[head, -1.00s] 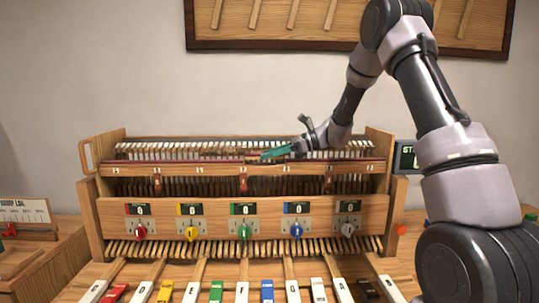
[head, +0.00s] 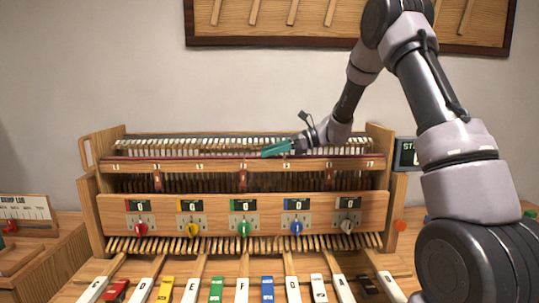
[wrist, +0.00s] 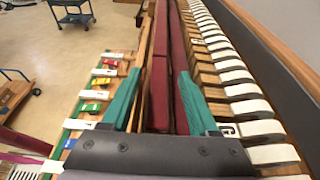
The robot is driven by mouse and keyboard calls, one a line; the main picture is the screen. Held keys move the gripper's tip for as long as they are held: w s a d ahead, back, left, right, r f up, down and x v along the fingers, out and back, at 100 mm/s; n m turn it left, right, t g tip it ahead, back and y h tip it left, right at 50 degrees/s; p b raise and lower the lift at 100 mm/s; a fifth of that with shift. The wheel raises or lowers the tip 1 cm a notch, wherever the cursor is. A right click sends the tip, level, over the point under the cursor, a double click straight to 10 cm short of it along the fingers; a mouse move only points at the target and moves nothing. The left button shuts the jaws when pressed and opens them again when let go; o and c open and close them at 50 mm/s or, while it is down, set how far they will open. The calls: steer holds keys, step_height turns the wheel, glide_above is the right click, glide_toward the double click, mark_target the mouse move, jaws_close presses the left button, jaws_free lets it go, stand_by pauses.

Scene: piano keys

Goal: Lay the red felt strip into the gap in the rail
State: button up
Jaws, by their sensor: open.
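My gripper (head: 277,149) is over the middle of the long red felt rail (head: 150,159) on the piano action. Its teal fingers are apart in the wrist view (wrist: 157,98), with red felt between and below them and nothing gripped. In the wrist view a red felt piece (wrist: 157,98) lies in line with the felt farther along the rail (wrist: 161,30), with a thin seam between them. A second red band (wrist: 179,75) runs alongside. No open gap shows in the rail in the head view; the part behind my fingers is hidden.
White-topped hammers (head: 180,148) stand in a row behind the rail. Coloured knobs (head: 244,229) and keys (head: 217,289) are in front. A wooden end post (head: 378,150) and a small display (head: 406,155) stand at right. Free room is above the action.

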steer(key=v, duration=1.1)
steer(key=shift+d+r, duration=0.3)
steer(key=s+d+r+n+t+h, duration=0.2)
steer(key=s+d+r+n+h, duration=0.1)
steer(key=s, duration=0.7)
steer(key=s+d+r+n+t+h, duration=0.2)
steer(key=s+d+r+n+h, duration=0.1)
steer(key=s, duration=0.7)
steer(key=s+d+r+n+t+h, duration=0.2)
steer(key=s+d+n+t+h, duration=0.1)
steer(key=s+n+h, duration=0.3)
steer(key=shift+s+d+r+n+h, duration=0.35)
steer(key=shift+s+d+n, duration=0.5)
steer(key=shift+s, duration=1.45)
steer(key=shift+a, duration=0.15)
